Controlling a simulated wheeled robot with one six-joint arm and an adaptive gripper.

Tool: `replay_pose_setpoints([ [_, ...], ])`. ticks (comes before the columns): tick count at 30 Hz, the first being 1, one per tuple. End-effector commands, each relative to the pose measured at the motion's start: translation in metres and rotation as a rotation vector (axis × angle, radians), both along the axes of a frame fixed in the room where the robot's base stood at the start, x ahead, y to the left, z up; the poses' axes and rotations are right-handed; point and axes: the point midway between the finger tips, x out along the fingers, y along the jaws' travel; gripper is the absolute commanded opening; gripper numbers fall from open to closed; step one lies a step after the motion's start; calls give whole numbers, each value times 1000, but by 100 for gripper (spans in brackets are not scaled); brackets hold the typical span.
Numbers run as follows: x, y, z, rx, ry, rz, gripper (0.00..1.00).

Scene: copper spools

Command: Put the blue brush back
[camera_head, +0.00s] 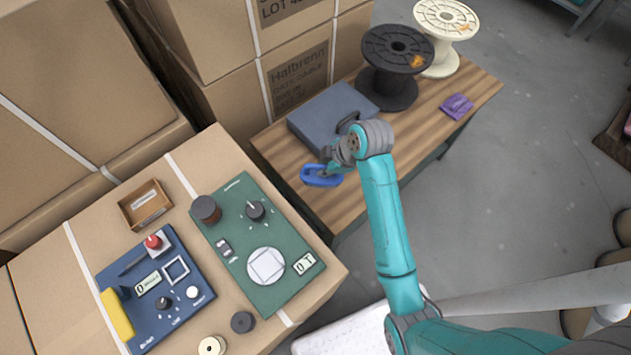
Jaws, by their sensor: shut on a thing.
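The blue brush (321,176) is in my gripper (335,168), above the left part of the wooden table (345,204). My gripper is shut on it. The brush shows as a blue loop-like shape, and its far side is partly hidden by the gripper. The brush is in front of a grey-blue case (318,118) that lies on the table. I cannot tell how high the brush is above the tabletop.
A black spool (391,85), a cream spool (440,20) and a purple item (457,106) stand on the table's far right part. A cardboard box (225,160) at left bears a green panel (232,226), a blue panel (185,312) and a small brown tray (128,212). Stacked cartons (215,38) stand behind.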

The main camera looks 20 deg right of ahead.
Motion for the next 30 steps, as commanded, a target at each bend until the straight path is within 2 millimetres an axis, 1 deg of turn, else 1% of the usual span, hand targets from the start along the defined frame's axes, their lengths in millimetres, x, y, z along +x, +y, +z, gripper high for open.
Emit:
replay_pose_setpoints([
  [1,-1,0,-11,1,4,-1,0],
  [3,-1,0,-23,1,4,0,0],
  [6,-1,0,-36,0,2,0,0],
  [13,0,0,-51,0,2,0,0],
  [19,-1,0,-77,0,2,0,0],
  [21,0,0,-81,0,0,-1,0],
  [30,0,0,-82,0,0,0,0],
])
